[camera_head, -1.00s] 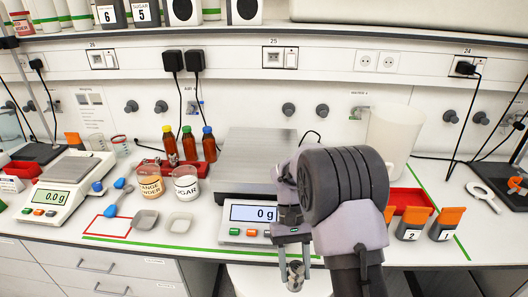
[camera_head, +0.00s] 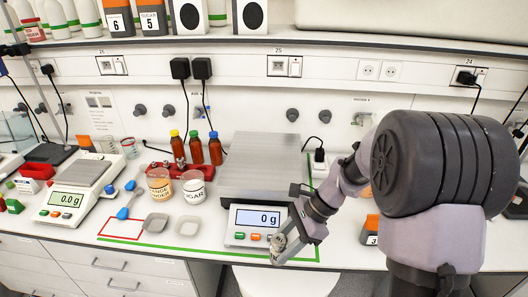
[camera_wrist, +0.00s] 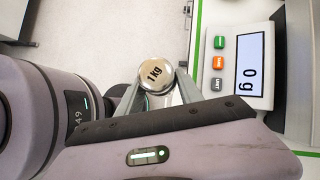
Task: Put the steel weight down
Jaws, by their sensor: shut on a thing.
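The steel weight (camera_wrist: 156,73), round-topped and marked 1 kg, is between the fingers of my gripper (camera_wrist: 157,92) in the wrist view. In the head view my gripper (camera_head: 279,252) is shut on the weight (camera_head: 279,241), just in front of the large scale's display panel. The large scale (camera_head: 262,165) has a wide steel plate, which is bare, and its display (camera_head: 258,218) reads 0 g. My gripper is not over the plate. My fingers hide part of the weight.
A small scale (camera_head: 88,172) reading 0.0 g stands at the left. Jars marked orange powder (camera_head: 160,186) and sugar (camera_head: 194,188), two shallow dishes and several brown bottles stand left of the large scale. A white stool (camera_head: 285,280) is below the bench edge.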

